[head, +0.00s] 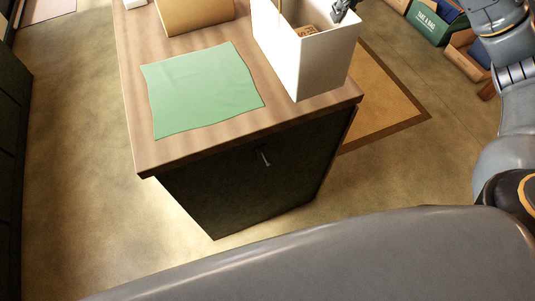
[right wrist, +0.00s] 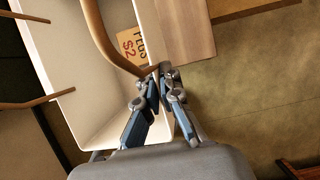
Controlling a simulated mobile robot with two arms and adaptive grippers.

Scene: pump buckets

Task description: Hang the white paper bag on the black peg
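The white paper bag (head: 318,55) stands upright and open-topped at the right end of the wooden counter. My right gripper (head: 341,12) is at its far right rim, partly cut off by the top edge. In the right wrist view the fingers (right wrist: 161,76) are close together at the end of a brown bag handle (right wrist: 101,35), with white bag wall (right wrist: 63,65) around; they look shut on the handle. A small peg (head: 265,158) sticks out of the cabinet's dark front; it looks greyish here. My left gripper is out of view.
A green cloth (head: 202,88) lies on the counter (head: 135,120), left of the bag. A brown box (head: 195,14) stands behind it. A tan card (right wrist: 131,46) lies inside the bag. Boxes (head: 432,22) and a bordered mat (head: 385,105) are on the floor at right. Floor before the cabinet is clear.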

